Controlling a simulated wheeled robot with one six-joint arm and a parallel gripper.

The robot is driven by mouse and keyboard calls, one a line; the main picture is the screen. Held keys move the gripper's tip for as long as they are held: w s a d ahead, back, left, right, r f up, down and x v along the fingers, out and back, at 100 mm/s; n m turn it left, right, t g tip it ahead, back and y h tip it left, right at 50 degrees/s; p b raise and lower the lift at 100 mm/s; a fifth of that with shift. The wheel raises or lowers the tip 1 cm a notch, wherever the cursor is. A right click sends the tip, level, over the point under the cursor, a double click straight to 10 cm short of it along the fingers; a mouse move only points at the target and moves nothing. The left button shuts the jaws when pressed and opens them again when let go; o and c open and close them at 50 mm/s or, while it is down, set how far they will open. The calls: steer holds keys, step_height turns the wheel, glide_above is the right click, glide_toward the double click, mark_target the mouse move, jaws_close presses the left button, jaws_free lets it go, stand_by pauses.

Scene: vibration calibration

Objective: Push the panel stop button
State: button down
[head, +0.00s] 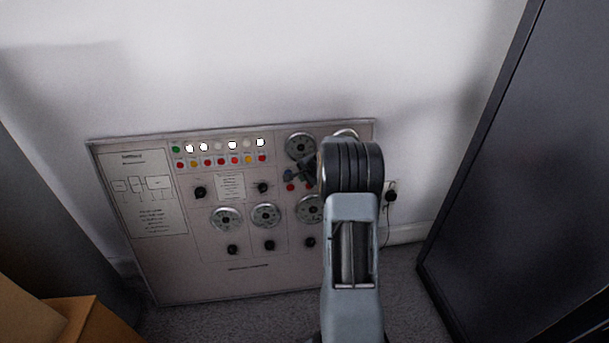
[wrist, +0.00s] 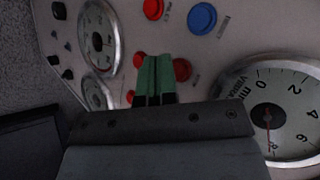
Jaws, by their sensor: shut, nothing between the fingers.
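The grey-white panel (head: 205,280) leans against the wall in the head view. My gripper (head: 303,175) is in front of its upper right part, and my arm hides some of that area. In the wrist view my gripper (wrist: 156,62) is shut, its green fingertips together over a group of round buttons. One red button (wrist: 183,69) shows just right of the fingertips, partly behind them. Another red button (wrist: 138,60) is just left, and a third red button (wrist: 153,9) is above. I cannot read which label says stop, or tell whether the fingertips touch the panel.
A blue button (wrist: 202,18) is at the upper right of the wrist view. A large dial gauge (wrist: 295,115) stands right of my fingers, and another gauge (wrist: 99,38) is left. A dark cabinet (head: 510,150) stands right of the panel, and a cardboard box (head: 75,322) is lower left.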

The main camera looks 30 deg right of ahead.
steer(key=shift+s, duration=0.1)
steer(key=s, duration=0.1)
steer(key=s+a+b, duration=0.1)
steer(key=s, duration=0.1)
steer(key=s+a+r+b, duration=0.1)
steer(key=shift+s+a, duration=0.1)
steer(key=shift+s, duration=0.05)
stand_by(0.5)
stand_by(0.6)
steer(key=s+a+r+n+g+y+p, duration=0.1)
steer(key=s+a+r+n+p, duration=0.25)
steer(key=a+r+p, duration=0.6)
steer(key=s+a+r+n+g+y+p, duration=0.1)
steer(key=s+a+r+n+p, duration=0.3)
steer(key=a+r, duration=0.55)
steer(key=s+a+r+n+g+h+p, duration=0.1)
steer(key=s+a+r+n+p, duration=0.2)
steer(key=s+r+p, duration=0.4)
steer(key=s+a+r+n+g+h+p, duration=0.1)
steer(key=s+a+r+n+p, duration=0.2)
steer(key=s+r+n+p, duration=0.3)
steer(key=s+r+p, duration=0.2)
steer(key=s+r, duration=0.1)
steer(key=r, duration=0.1)
steer(key=shift+a+r+p, duration=0.15)
steer(key=shift+a+p, duration=0.15)
steer(key=shift+a, duration=0.05)
